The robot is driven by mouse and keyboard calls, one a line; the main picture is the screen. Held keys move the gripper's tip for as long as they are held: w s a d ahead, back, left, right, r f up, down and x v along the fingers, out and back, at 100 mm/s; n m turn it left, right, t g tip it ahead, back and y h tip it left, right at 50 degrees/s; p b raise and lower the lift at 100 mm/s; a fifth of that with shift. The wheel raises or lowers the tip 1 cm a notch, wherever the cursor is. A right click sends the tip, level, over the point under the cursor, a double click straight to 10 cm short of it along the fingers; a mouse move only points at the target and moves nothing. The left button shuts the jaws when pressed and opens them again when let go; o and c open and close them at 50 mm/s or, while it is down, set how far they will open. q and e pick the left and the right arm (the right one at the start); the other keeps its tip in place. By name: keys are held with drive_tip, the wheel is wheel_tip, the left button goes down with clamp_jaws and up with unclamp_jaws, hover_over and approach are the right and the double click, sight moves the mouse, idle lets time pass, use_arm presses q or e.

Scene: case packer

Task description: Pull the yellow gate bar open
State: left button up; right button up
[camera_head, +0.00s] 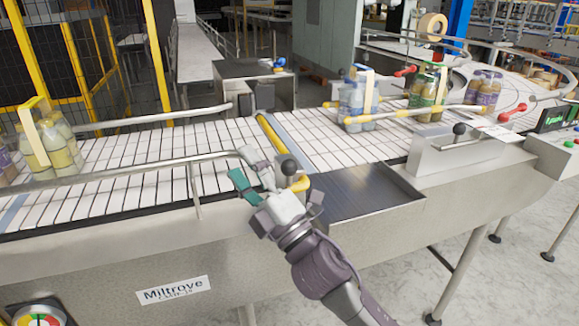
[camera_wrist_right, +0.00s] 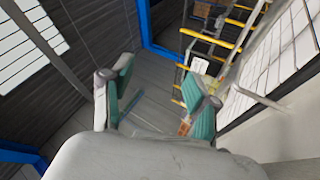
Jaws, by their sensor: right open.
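The yellow gate bar (camera_head: 272,135) lies across the white slatted conveyor at the middle of the head view. Its near end curves out yellow by a black knob (camera_head: 289,167), just right of my right gripper and partly hidden by it. My right gripper (camera_head: 243,168) is at the conveyor's near edge, left of the knob, with its teal-padded fingers pointing left. In the right wrist view the fingers (camera_wrist_right: 160,92) are apart with nothing between them. The gate bar cannot be made out clearly in that view. My left gripper is not in view.
Packs of bottles stand on the conveyor at the far left (camera_head: 52,148) and right of the bar (camera_head: 358,100). A metal guide rail (camera_head: 150,170) runs along the near edge. A dark metal plate (camera_head: 365,190) lies right of my gripper.

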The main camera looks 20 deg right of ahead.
drive_tip(key=s+a+r+n+g+y, duration=0.35)
drive_tip(key=a+n+g+y, duration=0.2)
drive_tip(key=n+g, duration=0.65)
drive_tip(key=s+a+r+n+g+y, duration=0.35)
drive_tip(key=a+n+g+y, duration=0.35)
drive_tip(key=n, duration=1)
drive_tip(key=n+t+h, duration=0.1)
drive_tip(key=n+h, duration=0.7)
drive_tip(key=h, duration=1.4)
approach(291, 161)
drive_tip(key=shift+y, duration=0.35)
drive_tip(key=p+x, duration=0.1)
drive_tip(key=x, duration=0.3)
drive_tip(key=p+x, duration=0.1)
drive_tip(key=x, duration=0.2)
drive_tip(key=p+x, duration=0.1)
drive_tip(key=x, duration=0.3)
drive_tip(key=shift+d+f, duration=0.3)
drive_tip(key=shift+f, duration=0.1)
clamp_jaws()
